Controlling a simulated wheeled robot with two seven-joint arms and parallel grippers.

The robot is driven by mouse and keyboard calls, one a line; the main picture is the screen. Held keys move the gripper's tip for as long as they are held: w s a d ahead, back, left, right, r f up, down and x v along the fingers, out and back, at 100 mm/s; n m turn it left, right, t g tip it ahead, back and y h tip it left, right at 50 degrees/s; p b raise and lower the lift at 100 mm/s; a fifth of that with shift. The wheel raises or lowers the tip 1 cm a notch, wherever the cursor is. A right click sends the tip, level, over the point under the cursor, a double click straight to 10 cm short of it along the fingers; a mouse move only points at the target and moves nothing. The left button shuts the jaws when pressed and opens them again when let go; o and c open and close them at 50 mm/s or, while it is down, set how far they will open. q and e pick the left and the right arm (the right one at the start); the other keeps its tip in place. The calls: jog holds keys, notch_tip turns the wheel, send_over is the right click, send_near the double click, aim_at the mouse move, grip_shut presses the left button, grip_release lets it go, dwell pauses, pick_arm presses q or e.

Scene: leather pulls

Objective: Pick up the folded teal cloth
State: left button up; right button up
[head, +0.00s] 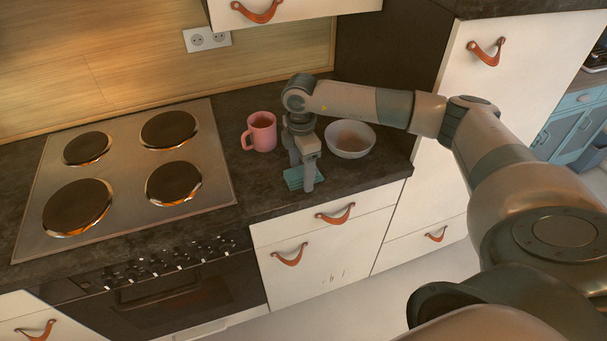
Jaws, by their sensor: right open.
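The folded teal cloth (293,180) lies on the dark countertop near its front edge, between the stove and the white bowl. My right gripper (301,181) points down over the cloth, with its two fingers apart. One finger stands in front of the cloth's right part and hides some of it. I cannot tell whether the fingertips touch the cloth. My left gripper is not in view.
A pink mug (262,132) stands just behind and left of the gripper. A pale bowl (350,138) stands to the right, under my right forearm. The steel hob (128,170) is at the left. White drawers (325,240) with leather pulls are below the counter.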

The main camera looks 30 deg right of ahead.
jog(key=c, duration=1.1)
jog(key=shift+c, duration=0.2)
jog(key=shift+r, duration=0.2)
